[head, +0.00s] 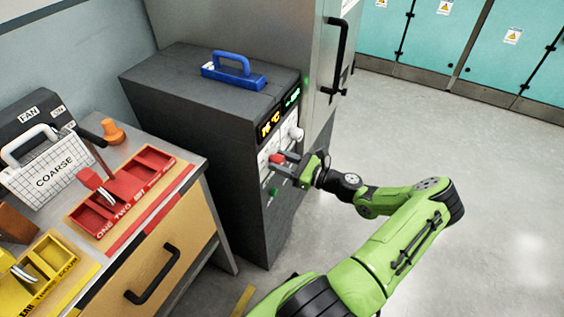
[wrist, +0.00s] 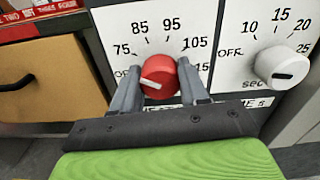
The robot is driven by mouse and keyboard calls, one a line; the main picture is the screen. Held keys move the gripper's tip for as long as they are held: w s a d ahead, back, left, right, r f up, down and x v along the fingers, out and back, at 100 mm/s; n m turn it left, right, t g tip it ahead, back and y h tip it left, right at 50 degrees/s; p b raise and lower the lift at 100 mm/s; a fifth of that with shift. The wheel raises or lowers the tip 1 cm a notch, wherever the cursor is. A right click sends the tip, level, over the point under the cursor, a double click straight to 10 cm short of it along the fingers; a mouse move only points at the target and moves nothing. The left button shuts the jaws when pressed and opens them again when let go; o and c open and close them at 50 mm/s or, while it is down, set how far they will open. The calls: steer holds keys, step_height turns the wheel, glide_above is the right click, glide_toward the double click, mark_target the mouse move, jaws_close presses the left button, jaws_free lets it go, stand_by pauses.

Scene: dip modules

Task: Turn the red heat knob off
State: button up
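The red heat knob (wrist: 158,75) sits on a white dial panel marked 75 to 115, with OFF partly hidden at its left. Its white mark points left, slightly upward, towards the OFF label. My gripper (wrist: 160,82) has one finger on each side of the knob, and both fingertips appear to touch it. In the head view the knob (head: 276,158) shows at the front of the dark cabinet (head: 205,115), with my gripper (head: 285,157) at it.
A white timer knob (wrist: 281,67) sits close to the right of my fingers; it also shows in the head view (head: 296,133). A green button (head: 272,191) is below. A drawer bench (head: 165,262) with red and yellow trays stands left. Floor at right is clear.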

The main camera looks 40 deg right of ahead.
steer(key=shift+c, duration=1.1)
steer(key=shift+r, duration=0.1)
steer(key=n+p, duration=0.1)
steer(key=n, duration=0.2)
steer(key=shift+n, duration=2.5)
steer(key=o, duration=1.1)
steer(key=shift+a, duration=0.1)
steer(key=shift+c, duration=0.2)
steer(key=shift+s, duration=0.1)
